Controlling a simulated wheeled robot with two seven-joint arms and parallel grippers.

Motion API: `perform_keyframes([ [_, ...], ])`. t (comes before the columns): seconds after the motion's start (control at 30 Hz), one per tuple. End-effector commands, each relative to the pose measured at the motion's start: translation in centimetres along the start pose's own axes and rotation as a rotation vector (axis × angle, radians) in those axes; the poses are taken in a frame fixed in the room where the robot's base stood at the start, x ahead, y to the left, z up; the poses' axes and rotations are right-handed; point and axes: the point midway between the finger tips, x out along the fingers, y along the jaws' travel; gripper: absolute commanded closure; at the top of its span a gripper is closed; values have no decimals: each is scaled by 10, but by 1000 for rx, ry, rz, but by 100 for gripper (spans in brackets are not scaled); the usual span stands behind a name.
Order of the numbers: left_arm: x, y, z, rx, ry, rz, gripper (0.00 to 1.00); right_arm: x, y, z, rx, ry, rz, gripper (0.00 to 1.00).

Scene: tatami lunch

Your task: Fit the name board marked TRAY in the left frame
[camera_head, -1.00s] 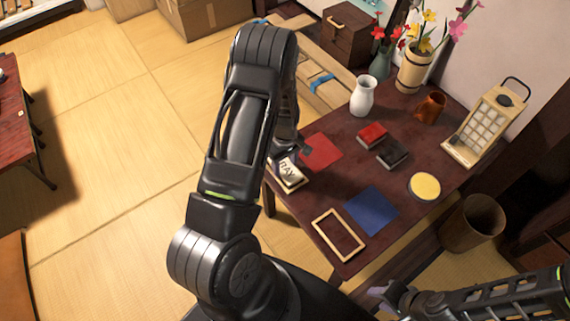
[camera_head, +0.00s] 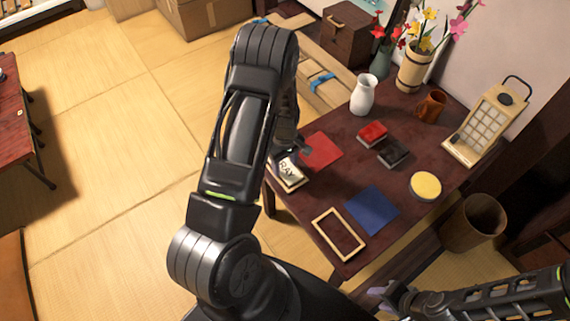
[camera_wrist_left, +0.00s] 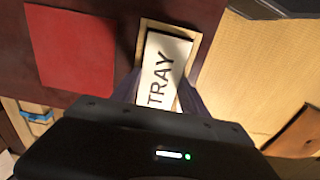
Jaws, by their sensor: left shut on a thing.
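The white name board marked TRAY (camera_head: 287,169) is at the left edge of the dark red table, and it also shows in the left wrist view (camera_wrist_left: 166,62). My left gripper (camera_wrist_left: 158,92) is shut on it, one finger along each long side. The board lies over or in the left wooden frame (camera_wrist_left: 187,33), whose rim shows around its far end. I cannot tell whether it sits flush or slightly above. The second wooden frame (camera_head: 318,222) lies empty near the table's front corner. My right gripper (camera_head: 388,294) is low at the right, its jaw opening unclear.
A red sheet (camera_head: 322,151) lies beside the left frame, and a blue sheet (camera_head: 371,210) beside the empty one. A red block (camera_head: 372,133), dark block (camera_head: 392,152), yellow disc (camera_head: 425,186), white vase (camera_head: 364,95) and lantern (camera_head: 487,127) stand farther right.

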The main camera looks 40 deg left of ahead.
Motion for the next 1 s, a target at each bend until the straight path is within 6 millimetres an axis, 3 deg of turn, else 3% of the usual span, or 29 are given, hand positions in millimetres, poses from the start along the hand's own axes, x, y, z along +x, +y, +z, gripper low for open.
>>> perform_keyframes([
  [0.07, 0, 0, 0, 0, 0, 0, 88, 0, 0, 0, 0, 0, 0, 64],
  [0.1, 0, 0, 0, 0, 0, 0, 45, 0, 0, 0, 0, 0, 0, 64],
  [0.37, 0, 0, 0, 0, 0, -1, 24, 0, 0, 0, 0, 0, 0, 64],
  [0.73, -6, 0, 0, 1, 1, 0, 23, -1, 0, 0, -1, 0, 0, 64],
  [1.0, -46, 1, -1, 1, 2, 3, 23, -5, -2, 0, 0, 0, 0, 64],
])
